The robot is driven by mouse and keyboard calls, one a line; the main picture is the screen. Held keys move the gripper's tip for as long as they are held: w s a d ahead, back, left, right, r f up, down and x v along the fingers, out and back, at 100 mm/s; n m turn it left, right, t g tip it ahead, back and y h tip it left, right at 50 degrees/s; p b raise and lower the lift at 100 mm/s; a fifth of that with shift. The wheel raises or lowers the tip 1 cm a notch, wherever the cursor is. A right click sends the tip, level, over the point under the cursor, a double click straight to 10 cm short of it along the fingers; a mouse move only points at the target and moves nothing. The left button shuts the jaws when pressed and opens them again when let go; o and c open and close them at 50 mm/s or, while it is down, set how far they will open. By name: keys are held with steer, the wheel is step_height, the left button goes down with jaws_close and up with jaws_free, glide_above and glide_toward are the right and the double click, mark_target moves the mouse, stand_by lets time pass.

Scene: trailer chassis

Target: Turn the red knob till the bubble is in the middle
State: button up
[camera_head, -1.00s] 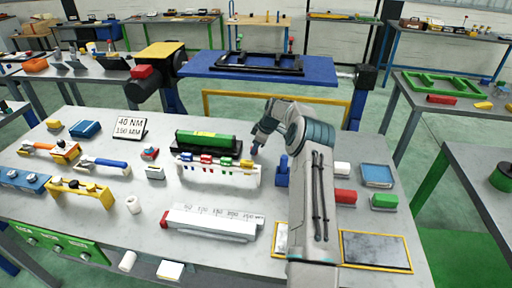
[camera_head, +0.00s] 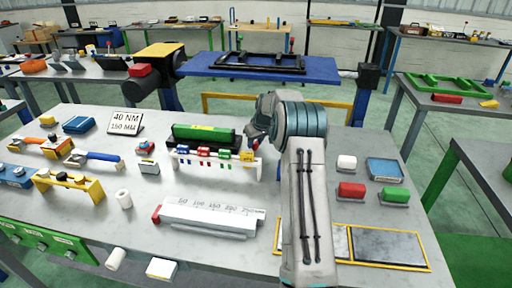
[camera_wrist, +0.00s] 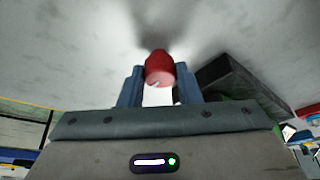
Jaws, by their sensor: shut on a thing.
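The red knob (camera_wrist: 159,66) shows in the wrist view between the two blue fingers of my gripper (camera_wrist: 158,80), which is shut on it. The black housing (camera_wrist: 232,78) of the level shows just right of the fingers. In the head view, the green level vial (camera_head: 203,133) lies in its black housing near the middle of the bench. My gripper (camera_head: 252,138) is at the right end of that housing there, and the knob and fingertips are hidden. I cannot make out the bubble in either view.
A white rack (camera_head: 215,167) with coloured clips stands in front of the level. A white ruler block (camera_head: 210,216) lies nearer. A sign (camera_head: 126,122) stands at the left.

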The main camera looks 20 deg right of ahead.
steer(key=m+h, duration=0.1)
steer(key=m, duration=0.1)
steer(key=m+h+b, duration=0.1)
steer(key=m, duration=0.2)
steer(key=shift+a, duration=0.2)
steer(key=m+h, duration=0.1)
steer(key=m, duration=0.2)
steer(key=m+g+h, duration=0.1)
steer(key=m, duration=0.2)
steer(key=shift+w+a+r+g, duration=0.1)
steer(key=shift+w+g, duration=0.05)
steer(key=shift+g, duration=0.15)
steer(key=m+g+p, duration=0.1)
steer(key=m, duration=0.1)
steer(key=m+h+p, duration=0.1)
steer(key=m, duration=0.2)
steer(key=shift+w+g+p, duration=0.1)
steer(key=shift+g+p, duration=0.25)
steer(key=shift+g, duration=0.05)
steer(key=m+g+p, duration=0.1)
steer(key=m, duration=0.2)
steer(key=shift+p, duration=0.4)
steer(key=shift+w+m+g+p, duration=0.1)
steer(key=shift+m+g+p, duration=0.35)
steer(key=shift+m, duration=0.55)
steer(key=o, duration=1)
steer(key=shift+c, duration=0.2)
